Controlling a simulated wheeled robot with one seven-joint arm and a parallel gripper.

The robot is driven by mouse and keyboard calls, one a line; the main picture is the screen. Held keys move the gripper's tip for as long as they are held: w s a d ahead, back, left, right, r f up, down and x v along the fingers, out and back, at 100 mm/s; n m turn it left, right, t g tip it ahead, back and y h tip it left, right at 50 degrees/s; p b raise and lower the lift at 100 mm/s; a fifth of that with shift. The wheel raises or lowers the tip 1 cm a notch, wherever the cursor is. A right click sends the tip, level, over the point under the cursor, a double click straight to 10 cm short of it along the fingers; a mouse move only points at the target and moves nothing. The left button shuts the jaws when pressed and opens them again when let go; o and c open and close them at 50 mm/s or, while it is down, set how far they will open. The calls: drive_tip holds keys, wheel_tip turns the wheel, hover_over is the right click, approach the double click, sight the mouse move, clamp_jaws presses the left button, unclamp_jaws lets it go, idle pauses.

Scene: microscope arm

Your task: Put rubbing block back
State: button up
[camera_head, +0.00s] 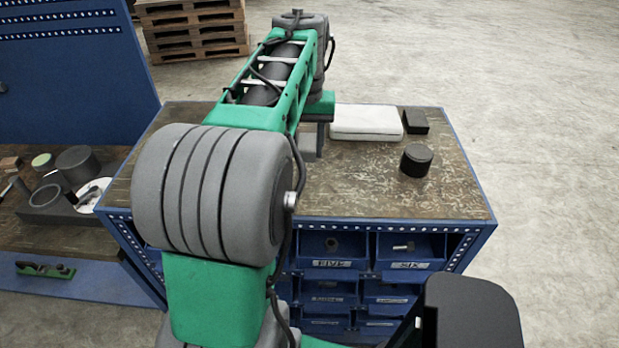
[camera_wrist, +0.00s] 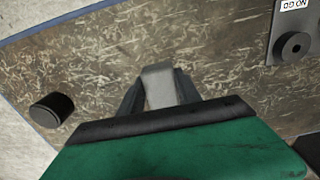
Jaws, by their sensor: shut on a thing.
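In the wrist view, my gripper (camera_wrist: 158,88) is shut on a pale grey block, which I take to be the rubbing block (camera_wrist: 158,84). The block sticks out between the two dark fingers, over the worn brown worktop. Whether its far end touches the worktop I cannot tell. In the head view my arm reaches over the bench and hides most of the gripper and the block.
The worktop (camera_head: 360,190) also bears a white case (camera_head: 366,122), a black block (camera_head: 415,121) and a black cylinder (camera_head: 417,160).

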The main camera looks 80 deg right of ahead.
sight(309, 183)
drive_tip(key=a+f, duration=0.1)
drive_tip(key=s+a+f, duration=0.1)
drive_tip(key=f, duration=0.1)
drive_tip(key=shift+s+a+f, duration=0.15)
drive_tip(key=shift+a, duration=0.05)
wheel_tip(309, 183, down, 2)
drive_tip(key=shift+f+p, duration=0.25)
drive_tip(key=shift+p, duration=0.15)
drive_tip(key=shift+d+f, duration=0.1)
drive_tip(key=shift+f, duration=0.2)
drive_tip(key=o, duration=1.3)
